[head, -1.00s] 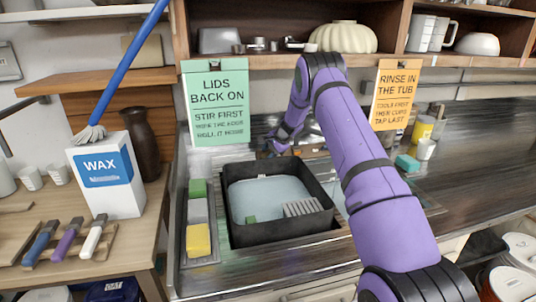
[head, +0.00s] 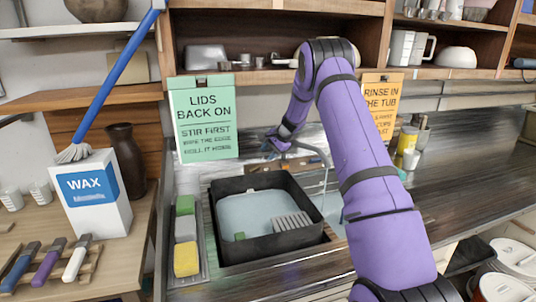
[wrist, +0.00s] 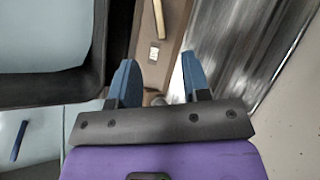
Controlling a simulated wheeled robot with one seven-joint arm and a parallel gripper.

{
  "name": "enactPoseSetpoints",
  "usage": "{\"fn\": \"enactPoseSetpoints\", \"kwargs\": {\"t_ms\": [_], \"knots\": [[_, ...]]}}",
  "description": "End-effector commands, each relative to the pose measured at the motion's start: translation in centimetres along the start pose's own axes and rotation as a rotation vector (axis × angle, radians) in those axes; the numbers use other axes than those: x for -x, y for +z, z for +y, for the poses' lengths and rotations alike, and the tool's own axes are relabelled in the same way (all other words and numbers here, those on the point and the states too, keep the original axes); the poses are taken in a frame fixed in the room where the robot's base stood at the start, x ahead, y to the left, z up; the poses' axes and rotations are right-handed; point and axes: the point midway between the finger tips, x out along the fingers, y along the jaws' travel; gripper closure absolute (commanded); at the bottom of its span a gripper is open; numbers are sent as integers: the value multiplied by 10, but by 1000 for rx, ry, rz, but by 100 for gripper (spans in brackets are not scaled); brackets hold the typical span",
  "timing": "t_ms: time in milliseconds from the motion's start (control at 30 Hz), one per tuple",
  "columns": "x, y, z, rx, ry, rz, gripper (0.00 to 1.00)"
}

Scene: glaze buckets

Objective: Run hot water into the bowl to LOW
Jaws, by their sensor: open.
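My gripper (head: 277,139) is above the back of the sink counter, behind the black tub (head: 225,184). In the wrist view my gripper (wrist: 158,88) has two blue fingers spread apart with nothing between them. Beyond the fingertips are a brown strip with a small white plate (wrist: 154,54) and a tan bar (wrist: 158,19). The tub holds pale blue-grey water and shows at the left of the wrist view (wrist: 95,60). A thin grey spout (head: 325,172) stands at the tub's right side, partly behind my arm. A white bowl (head: 456,57) sits on the upper right shelf.
Green, grey and yellow sponges (head: 186,258) lie in a tray left of the tub. A green sign (head: 204,120) and an orange sign (head: 381,105) hang behind. A wax box (head: 92,195) stands left. The steel counter at right is mostly clear.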

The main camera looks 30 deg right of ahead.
Motion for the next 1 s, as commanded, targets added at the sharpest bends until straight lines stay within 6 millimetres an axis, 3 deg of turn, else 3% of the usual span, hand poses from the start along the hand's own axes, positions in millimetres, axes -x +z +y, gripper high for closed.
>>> {"fn": "enactPoseSetpoints", "kwargs": {"t_ms": [33, 167, 200, 367, 500, 633, 800, 1000], "knots": [[0, 0, 0, 6, 3, 1, 45], [-4, 7, 2, 113, 51, 26, 15], [-6, 12, 3, 182, 81, 41, 13], [-12, 29, 4, 595, 246, 121, 13], [-12, 42, -3, 985, 382, 176, 13], [-12, 51, -12, 1269, 474, 206, 13], [-12, 58, -20, 1457, 531, 221, 13], [-24, 52, -18, 1484, 540, 222, 13]]}}
